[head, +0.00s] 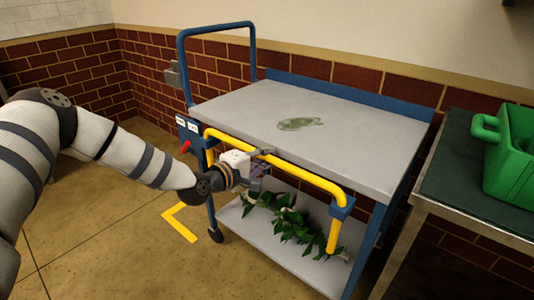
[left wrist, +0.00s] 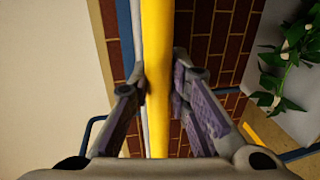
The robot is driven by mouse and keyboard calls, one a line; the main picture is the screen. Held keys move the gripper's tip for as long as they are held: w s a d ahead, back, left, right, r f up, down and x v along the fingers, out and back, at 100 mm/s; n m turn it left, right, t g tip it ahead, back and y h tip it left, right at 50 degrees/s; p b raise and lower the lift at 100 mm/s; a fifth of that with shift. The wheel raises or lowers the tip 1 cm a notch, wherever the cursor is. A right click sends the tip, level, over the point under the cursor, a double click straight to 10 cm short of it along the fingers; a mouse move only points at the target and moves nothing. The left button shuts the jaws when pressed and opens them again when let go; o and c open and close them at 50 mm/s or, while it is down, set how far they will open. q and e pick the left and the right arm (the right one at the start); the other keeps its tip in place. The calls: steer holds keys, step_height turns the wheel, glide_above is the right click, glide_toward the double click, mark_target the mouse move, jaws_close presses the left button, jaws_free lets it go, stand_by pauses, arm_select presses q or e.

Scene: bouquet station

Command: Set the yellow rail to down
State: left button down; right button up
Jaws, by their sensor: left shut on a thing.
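The yellow rail (head: 300,172) runs along the front of a blue-framed cart, near the height of its grey top (head: 345,140). Its right end bends down below a blue bracket, and its left end bends at the cart's left corner. My left gripper (head: 262,167) is shut on the rail, left of its middle. In the left wrist view the yellow rail (left wrist: 157,80) passes between the two fingers of the left gripper (left wrist: 160,85), with a finger close on each side. My right gripper is in neither view.
A leafy green garland with pale flowers (head: 290,222) lies on the cart's lower shelf (head: 290,262). A green stain or patch (head: 300,124) is on the top. A red lever (head: 186,146) is at the left corner. A green can (head: 512,155) stands on the right-hand table (head: 450,180).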

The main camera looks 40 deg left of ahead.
arm_select(q)
steer(key=shift+s+f, duration=0.15)
steer(key=shift+f, duration=0.2)
steer(key=c, duration=1.5)
jaws_free()
steer(key=shift+r, duration=0.1)
steer(key=v, duration=1.2)
steer(key=shift+r, duration=0.1)
